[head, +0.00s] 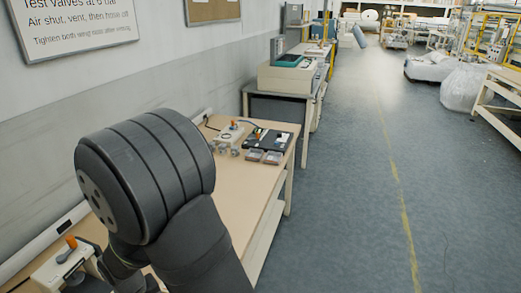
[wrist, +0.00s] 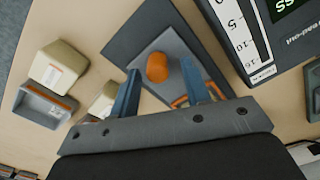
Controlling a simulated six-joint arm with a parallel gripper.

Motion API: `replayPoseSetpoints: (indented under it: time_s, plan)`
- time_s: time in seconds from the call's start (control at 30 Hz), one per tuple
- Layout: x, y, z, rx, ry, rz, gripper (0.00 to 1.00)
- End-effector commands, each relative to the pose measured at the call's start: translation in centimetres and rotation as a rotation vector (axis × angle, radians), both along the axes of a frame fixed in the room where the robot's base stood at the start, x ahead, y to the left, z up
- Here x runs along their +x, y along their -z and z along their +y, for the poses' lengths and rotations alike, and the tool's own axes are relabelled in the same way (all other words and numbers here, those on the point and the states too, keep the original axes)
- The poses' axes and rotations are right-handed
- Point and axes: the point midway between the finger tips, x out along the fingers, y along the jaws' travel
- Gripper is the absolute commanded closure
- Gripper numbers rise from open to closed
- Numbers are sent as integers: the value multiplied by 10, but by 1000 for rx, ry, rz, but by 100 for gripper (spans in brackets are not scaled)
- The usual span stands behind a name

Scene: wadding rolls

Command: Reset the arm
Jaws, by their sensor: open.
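My gripper (wrist: 160,67) shows in the wrist view with its two blue fingers apart. An orange rounded knob (wrist: 157,68) on a grey plate (wrist: 178,48) appears between the fingertips, with a gap on either side. I cannot tell how far below the fingers it sits. Nothing is visibly held. In the head view my dark arm fills the lower left over the wooden bench (head: 262,185), and my fingers are hidden there.
In the wrist view, cream blocks (wrist: 58,66), a grey tray (wrist: 43,105) and a dark device with a scale (wrist: 240,35) lie around the gripper. In the head view, a black board (head: 268,140) lies farther along the bench. The wall (head: 120,85) is close left; open floor (head: 340,190) lies right.

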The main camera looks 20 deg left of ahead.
Motion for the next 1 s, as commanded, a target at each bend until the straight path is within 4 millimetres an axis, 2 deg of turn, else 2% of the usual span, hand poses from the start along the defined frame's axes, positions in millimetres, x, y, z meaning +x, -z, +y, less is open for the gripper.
replayPoseSetpoints:
  time_s: [0.1, 0.17, 0.37, 0.67, 0.77, 0.93, 1.0]
  plan:
    - [0, 0, 21, 2, -2, -1, 57]
    - [0, 0, 28, 2, -1, -1, 57]
    - [0, 0, 36, 1, 0, 0, 57]
    - [0, 0, 32, 0, 0, 0, 57]
    - [0, -1, 24, 0, 0, 0, 57]
    - [0, -3, -4, 1, 2, 0, 57]
    - [1, -17, 1, 7, 0, -2, 57]
